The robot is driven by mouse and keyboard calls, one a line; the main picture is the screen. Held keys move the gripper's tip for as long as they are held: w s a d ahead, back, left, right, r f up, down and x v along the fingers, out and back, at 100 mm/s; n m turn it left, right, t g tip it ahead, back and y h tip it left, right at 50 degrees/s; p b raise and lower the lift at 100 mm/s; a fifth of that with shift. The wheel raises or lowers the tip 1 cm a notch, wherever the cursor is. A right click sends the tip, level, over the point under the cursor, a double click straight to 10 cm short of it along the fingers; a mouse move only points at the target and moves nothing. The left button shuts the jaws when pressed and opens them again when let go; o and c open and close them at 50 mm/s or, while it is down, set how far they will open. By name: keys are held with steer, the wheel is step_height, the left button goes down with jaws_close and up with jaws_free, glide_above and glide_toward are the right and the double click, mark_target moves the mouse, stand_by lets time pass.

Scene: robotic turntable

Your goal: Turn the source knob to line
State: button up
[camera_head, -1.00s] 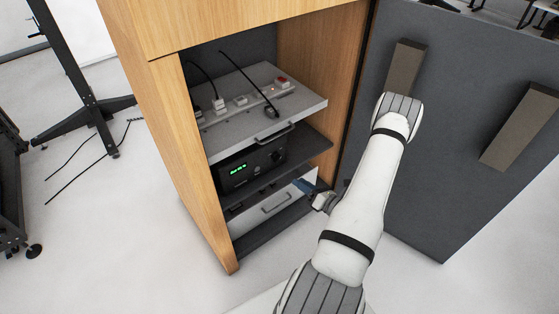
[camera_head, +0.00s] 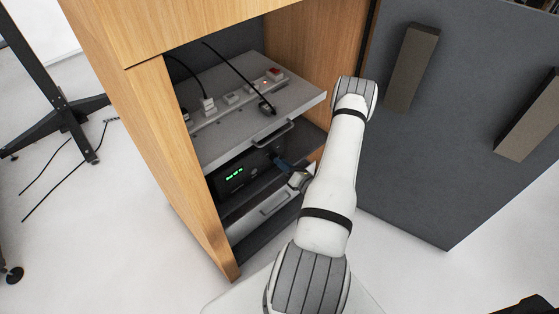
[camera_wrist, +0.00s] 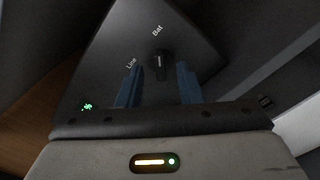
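The black device (camera_head: 222,187) with a green display sits on a shelf in the open wooden cabinet. My gripper (camera_wrist: 158,84) is open, with one blue finger on each side of the knob in the picture. I cannot tell whether the fingers touch it.
A grey pull-out shelf (camera_head: 225,143) with a handle, a power strip and cables is just above the device. A drawer (camera_head: 262,214) is below it. The cabinet's wooden side walls bound the space, and the open dark door (camera_head: 430,160) stands right of my arm.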

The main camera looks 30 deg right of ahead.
steer(key=shift+w+a, duration=0.1)
steer(key=shift+w, duration=1.1)
steer(key=c, duration=0.6)
